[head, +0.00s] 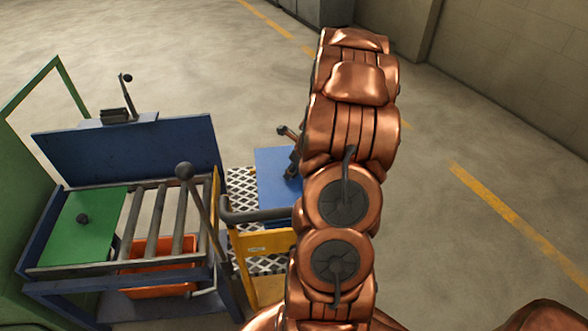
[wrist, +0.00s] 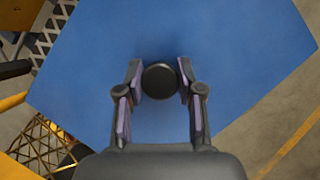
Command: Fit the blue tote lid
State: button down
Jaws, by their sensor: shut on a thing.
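The blue lid (wrist: 160,30) is a flat blue plate with a round black knob (wrist: 160,81) in its middle. In the wrist view my gripper (wrist: 160,88) has its two fingers on either side of the knob, shut on it. In the head view the blue lid (head: 275,178) shows beside my copper arm, over the right side of a yellow-framed cart; my arm hides its right part. The lid hides what lies under it.
A roller table (head: 160,220) stands at the left, with a green plate (head: 85,225) with a dark knob on it and an orange bin (head: 160,270) below. The cart has a yellow frame (head: 265,242) and diamond-mesh deck (head: 242,200). Floor at the right is clear.

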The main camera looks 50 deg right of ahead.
jog(key=shift+f, duration=0.6)
dwell(0.9)
jog(key=c, duration=0.7)
grip_release()
jog(key=shift+o, duration=0.2)
jog(key=v, duration=1.2)
